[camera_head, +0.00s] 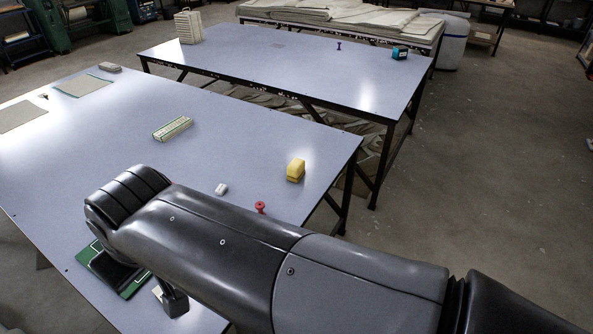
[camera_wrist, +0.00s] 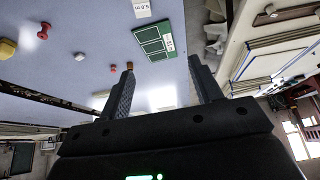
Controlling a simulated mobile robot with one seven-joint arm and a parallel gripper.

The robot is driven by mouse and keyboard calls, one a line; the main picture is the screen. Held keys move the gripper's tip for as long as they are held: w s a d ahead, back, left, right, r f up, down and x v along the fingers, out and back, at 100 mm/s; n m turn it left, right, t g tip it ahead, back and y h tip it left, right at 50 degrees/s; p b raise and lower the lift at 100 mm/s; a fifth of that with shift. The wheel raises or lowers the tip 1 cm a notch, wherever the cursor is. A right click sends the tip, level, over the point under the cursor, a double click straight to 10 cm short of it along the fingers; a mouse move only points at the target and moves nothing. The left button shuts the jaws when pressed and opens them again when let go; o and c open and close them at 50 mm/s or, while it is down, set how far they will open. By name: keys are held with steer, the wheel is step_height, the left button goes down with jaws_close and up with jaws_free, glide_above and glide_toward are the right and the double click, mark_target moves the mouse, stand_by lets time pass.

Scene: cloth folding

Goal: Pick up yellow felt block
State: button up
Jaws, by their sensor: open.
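The yellow felt block (camera_head: 296,170) stands on the near table, close to its right edge, in the head view. It also shows in the wrist view at the far left edge, partly cut off (camera_wrist: 7,50). My gripper (camera_wrist: 162,68) is open in the wrist view, with nothing between its two fingers. It is well apart from the block. In the head view my arm crosses the front of the near table and hides much of the gripper.
A red peg-like piece (camera_head: 261,207) and a small white piece (camera_head: 221,189) lie near the block. A green mat (camera_head: 133,290) lies partly under my arm. A striped green-and-cream block (camera_head: 172,128) sits mid-table (camera_head: 90,135). A second table (camera_head: 290,65) stands behind.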

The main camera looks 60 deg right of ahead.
steer(key=shift+o, duration=1.2)
